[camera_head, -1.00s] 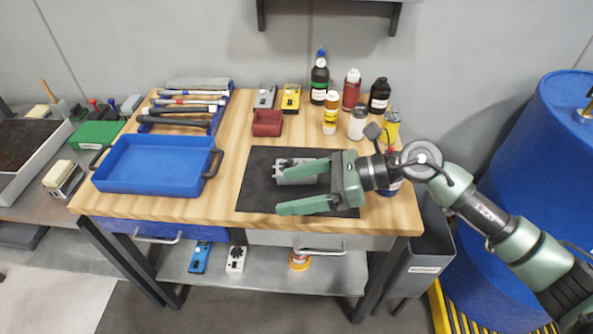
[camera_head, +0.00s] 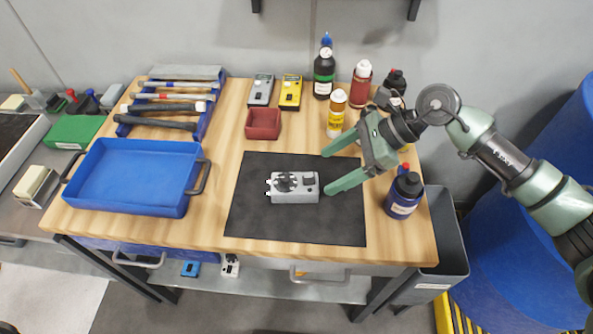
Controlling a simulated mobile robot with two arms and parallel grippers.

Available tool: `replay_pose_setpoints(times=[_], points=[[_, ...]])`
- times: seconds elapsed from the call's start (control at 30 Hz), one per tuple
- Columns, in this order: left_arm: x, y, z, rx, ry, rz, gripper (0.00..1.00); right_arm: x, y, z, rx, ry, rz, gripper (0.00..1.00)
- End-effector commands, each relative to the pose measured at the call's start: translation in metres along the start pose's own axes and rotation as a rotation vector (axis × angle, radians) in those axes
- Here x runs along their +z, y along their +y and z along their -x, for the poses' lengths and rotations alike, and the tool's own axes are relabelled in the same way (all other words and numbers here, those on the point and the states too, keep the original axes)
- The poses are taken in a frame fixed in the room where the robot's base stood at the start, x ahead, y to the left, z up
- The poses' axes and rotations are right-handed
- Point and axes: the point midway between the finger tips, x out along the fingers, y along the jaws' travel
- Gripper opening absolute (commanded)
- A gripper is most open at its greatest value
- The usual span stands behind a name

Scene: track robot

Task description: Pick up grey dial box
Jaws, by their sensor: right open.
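The grey dial box (camera_head: 294,188) lies on the black mat (camera_head: 260,225) on the workbench, with dark dials on its left part. My right gripper (camera_head: 326,172) is open and empty, to the right of the box and apart from it. Its two green fingers point left towards the box. My left gripper is not in view.
A blue tray (camera_head: 135,176) and a rack of hammers (camera_head: 165,108) take up the left of the bench. A red bin (camera_head: 263,123), a grey meter (camera_head: 261,90) and a yellow meter (camera_head: 290,92) stand behind the mat. Several bottles stand at the back right; a dark blue bottle (camera_head: 404,196) stands right of the mat.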

Motion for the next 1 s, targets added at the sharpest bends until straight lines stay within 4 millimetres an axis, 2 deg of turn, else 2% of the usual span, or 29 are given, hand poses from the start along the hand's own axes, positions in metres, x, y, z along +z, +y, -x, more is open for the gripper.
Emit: replay_pose_setpoints(times=[0.4,0.6,0.83,0.87,1.0], points=[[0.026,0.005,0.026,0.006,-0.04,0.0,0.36,0.006,-0.002,-0.05,0.005,-0.002,-0.003,0.8],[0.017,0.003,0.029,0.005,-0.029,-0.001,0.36,0.005,-0.003,-0.073,0.002,-0.002,0.0,0.8],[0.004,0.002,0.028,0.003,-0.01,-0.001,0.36,0.003,-0.003,-0.075,0.001,-0.001,0.0,0.8],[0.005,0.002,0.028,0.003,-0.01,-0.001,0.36,0.003,-0.003,-0.075,0.001,-0.001,0.0,0.77],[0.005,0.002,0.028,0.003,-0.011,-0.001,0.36,0.003,-0.003,-0.075,0.001,-0.001,0.0,0.38]])
